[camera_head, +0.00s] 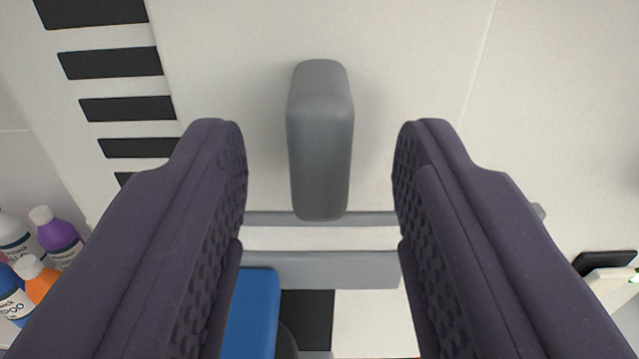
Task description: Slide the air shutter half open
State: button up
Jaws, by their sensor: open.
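A grey rounded handle (320,140) stands out from a white panel (420,60), which looks like the air shutter. Black slots (125,109) run in a column along the panel's left side. My gripper (319,150) is open, with its two dark purple textured fingers to the left and right of the handle. A gap shows on each side, and neither finger appears to touch it. Grey horizontal rails (320,268) run below the handle, partly hidden behind the fingers.
Several bottles, including a purple one (58,238) and an orange one (38,280), stand at the lower left. A blue object (253,315) lies below the rails, partly covered by the left finger. A black-topped item (603,262) is at the right edge.

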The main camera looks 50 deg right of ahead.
jog(key=v, duration=0.6)
jog(key=w+a+f+n+t+y+b, duration=0.3)
jog(key=w+a+f+y+b, duration=0.1)
jog(key=a+b, duration=0.4)
jog(key=w+a+f+n+t+y+b, duration=0.2)
jog(key=w+a+f+n+y+b, duration=0.25)
jog(key=b, duration=0.55)
jog(key=s+a+f+n+y+b, duration=0.1)
jog(key=a+f+b, duration=0.4)
jog(key=b, duration=0.5)
jog(key=s+a+f+n+g+y+b, duration=0.1)
jog(key=a+f+y+b, duration=0.3)
jog(key=a+b, duration=0.5)
jog(key=shift+s+a+f+n+b, duration=0.15)
jog(key=shift+s+f+n+b, duration=0.2)
jog(key=shift+s+f, duration=0.1)
